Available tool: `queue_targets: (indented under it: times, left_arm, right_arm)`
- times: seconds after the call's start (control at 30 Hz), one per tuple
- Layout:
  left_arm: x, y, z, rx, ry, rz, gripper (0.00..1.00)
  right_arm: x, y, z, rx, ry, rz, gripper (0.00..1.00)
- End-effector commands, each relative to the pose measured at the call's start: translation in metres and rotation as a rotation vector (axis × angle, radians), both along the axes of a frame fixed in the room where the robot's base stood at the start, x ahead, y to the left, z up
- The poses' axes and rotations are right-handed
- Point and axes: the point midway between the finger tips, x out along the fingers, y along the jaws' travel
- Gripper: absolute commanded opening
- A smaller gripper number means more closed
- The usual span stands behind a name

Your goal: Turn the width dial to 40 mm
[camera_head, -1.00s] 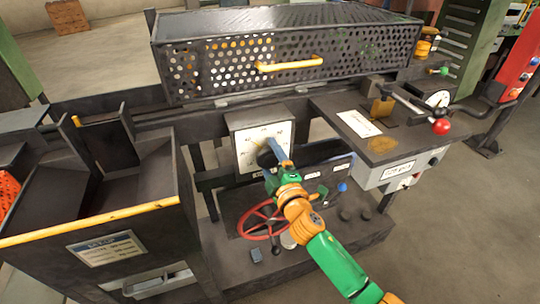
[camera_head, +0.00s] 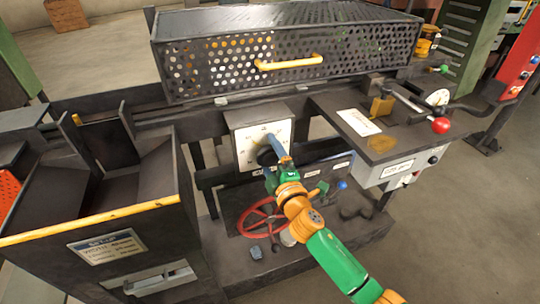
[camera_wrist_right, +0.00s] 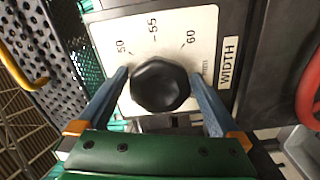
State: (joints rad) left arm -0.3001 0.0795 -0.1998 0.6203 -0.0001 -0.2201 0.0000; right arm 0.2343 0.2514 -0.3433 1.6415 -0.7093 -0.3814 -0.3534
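The width dial is a black faceted knob (camera_wrist_right: 160,85) on a pale plate (camera_wrist_right: 203,30) labelled WIDTH. In the wrist view the marks 50, 55 and 60 show, and no pointer can be made out. In the head view the dial plate (camera_head: 250,143) is on the machine's front, with the knob partly behind my gripper. My right gripper (camera_wrist_right: 161,76) has its two blue fingers on either side of the knob, with narrow gaps. It also shows at the dial in the head view (camera_head: 274,150). My left gripper is not in view.
A red handwheel (camera_head: 262,218) is below the dial. A perforated guard with a yellow handle (camera_head: 289,63) is above. A lever with a red ball (camera_head: 440,125) is at right. A dark yellow-edged bin (camera_head: 90,222) stands at left. Open floor lies at lower right.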

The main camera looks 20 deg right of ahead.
Motion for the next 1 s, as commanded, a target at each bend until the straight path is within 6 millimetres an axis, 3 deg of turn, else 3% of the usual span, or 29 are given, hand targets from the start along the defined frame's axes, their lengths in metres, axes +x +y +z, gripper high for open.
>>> queue_targets:
  times: [0.17, 0.4, 0.5, 0.93, 1.0]
  left_arm:
    - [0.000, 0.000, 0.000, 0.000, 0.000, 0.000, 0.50]
    - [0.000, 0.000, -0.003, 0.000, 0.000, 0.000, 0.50]
    - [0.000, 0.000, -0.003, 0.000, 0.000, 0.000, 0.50]
    - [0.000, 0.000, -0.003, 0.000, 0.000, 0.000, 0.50]
    - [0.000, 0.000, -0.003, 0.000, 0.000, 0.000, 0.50]
  right_arm:
    - [-0.010, 0.000, -0.001, 0.001, 0.001, 0.001, 1.00]
    - [-0.058, -0.002, -0.002, 0.000, 0.002, 0.000, 1.00]
    - [-0.069, -0.002, -0.001, -0.001, 0.000, 0.001, 1.00]
    - [-0.071, -0.002, -0.001, 0.000, 0.001, 0.000, 1.00]
    - [-0.070, -0.004, -0.012, 0.014, 0.031, -0.002, 1.00]
